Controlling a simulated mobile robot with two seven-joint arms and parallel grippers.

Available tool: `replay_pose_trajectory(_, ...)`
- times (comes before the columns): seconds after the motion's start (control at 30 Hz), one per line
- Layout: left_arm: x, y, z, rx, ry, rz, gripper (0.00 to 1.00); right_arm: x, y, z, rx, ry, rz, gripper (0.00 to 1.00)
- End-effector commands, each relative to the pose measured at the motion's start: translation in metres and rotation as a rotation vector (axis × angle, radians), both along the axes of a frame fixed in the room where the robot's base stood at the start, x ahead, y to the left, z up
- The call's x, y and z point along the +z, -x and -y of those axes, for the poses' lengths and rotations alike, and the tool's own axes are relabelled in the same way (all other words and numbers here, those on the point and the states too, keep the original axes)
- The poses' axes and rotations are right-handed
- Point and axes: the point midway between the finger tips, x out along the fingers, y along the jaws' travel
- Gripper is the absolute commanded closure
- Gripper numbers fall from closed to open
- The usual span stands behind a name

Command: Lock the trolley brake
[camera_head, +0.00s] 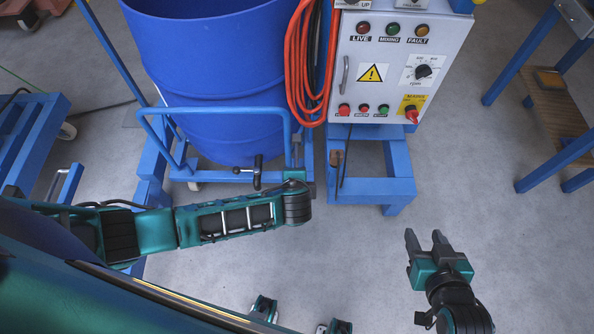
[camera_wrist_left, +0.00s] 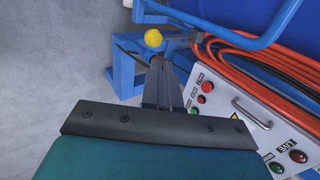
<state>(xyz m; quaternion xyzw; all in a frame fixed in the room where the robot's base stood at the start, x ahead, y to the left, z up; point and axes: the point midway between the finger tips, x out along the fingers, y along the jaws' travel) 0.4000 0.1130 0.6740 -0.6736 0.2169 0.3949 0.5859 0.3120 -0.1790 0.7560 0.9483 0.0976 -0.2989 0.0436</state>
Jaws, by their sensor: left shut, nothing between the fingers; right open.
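The blue trolley (camera_head: 181,173) carries a big blue drum (camera_head: 215,85) and has a tubular push rail (camera_head: 215,111). A black T-shaped lever (camera_head: 257,172) stands at its front bar; I cannot tell whether it is the brake. In the left wrist view a yellow ball knob (camera_wrist_left: 153,38) shows just beyond the tips of my left gripper (camera_wrist_left: 160,62), which is shut and empty. I cannot tell whether they touch. In the head view my left arm hides the knob and most of that gripper. My right gripper (camera_head: 425,243) is open and empty above the floor at lower right.
A control box (camera_head: 384,75) stands right of the drum, with orange hose (camera_head: 303,65) hanging beside it and a blue stand (camera_head: 370,187) below. A blue frame (camera_head: 30,135) is at left, a blue table (camera_head: 523,52) at upper right.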

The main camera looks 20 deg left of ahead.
Motion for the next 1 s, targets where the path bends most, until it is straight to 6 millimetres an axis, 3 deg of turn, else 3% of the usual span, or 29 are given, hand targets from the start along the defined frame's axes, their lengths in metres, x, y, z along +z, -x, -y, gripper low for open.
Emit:
replay_pose_trajectory(0.1,0.013,0.017,0.006,-0.001,0.003,-0.001,1.00,0.008,-0.001,-0.002,-0.001,-0.005,0.003,0.52)
replay_pose_trajectory(0.3,0.022,0.030,0.009,0.000,0.001,0.001,1.00,0.012,-0.004,-0.003,0.000,-0.005,0.007,0.52)
replay_pose_trajectory(1.0,0.025,0.034,0.012,0.019,0.022,-0.005,1.00,0.012,-0.005,-0.003,0.002,-0.005,0.009,0.52)
